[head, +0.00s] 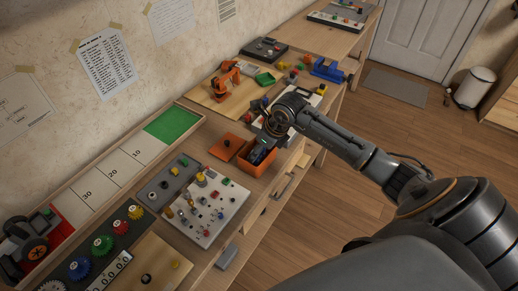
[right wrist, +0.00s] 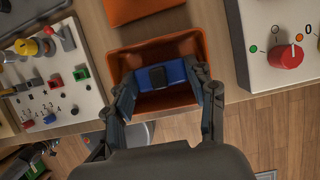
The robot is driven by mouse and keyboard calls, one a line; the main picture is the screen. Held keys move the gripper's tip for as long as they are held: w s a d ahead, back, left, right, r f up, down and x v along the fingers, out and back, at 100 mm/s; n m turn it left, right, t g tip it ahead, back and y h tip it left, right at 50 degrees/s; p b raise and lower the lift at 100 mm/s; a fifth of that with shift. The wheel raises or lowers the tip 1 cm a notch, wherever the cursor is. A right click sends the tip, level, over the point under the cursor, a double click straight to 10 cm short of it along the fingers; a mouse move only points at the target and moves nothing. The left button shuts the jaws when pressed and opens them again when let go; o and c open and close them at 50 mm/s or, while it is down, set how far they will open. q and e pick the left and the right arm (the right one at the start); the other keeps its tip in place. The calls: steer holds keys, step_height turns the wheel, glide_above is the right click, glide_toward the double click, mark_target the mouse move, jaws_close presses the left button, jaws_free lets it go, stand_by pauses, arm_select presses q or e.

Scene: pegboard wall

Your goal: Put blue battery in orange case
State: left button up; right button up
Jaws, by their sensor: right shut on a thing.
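The orange case (head: 258,170) is an open box on the workbench, near its front edge. It also shows in the right wrist view (right wrist: 196,42). Its flat orange lid (head: 226,147) lies beside it on the wall side. My right gripper (right wrist: 160,88) is shut on the blue battery (right wrist: 177,71), a blue block with a black square on its middle. In the right wrist view the battery lies crosswise over the case opening, within its rim. I cannot tell whether it touches the case floor. My left gripper is not in view.
A light panel of knobs and switches (head: 207,207) stands on the near side of the case. Another panel with a red knob (right wrist: 286,55) lies close on its other side. A small orange robot arm (head: 224,78) stands further back.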

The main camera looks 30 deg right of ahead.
steer(key=o, duration=0.9)
steer(key=shift+r, duration=0.1)
steer(key=shift+r+p, duration=0.3)
steer(key=shift+p, duration=0.15)
steer(key=shift+r+p, duration=0.45)
steer(key=shift+r, duration=0.05)
steer(key=b+v, duration=0.2)
steer(key=v, duration=0.9)
steer(key=shift+s+r, duration=0.2)
steer(key=shift+s, duration=0.1)
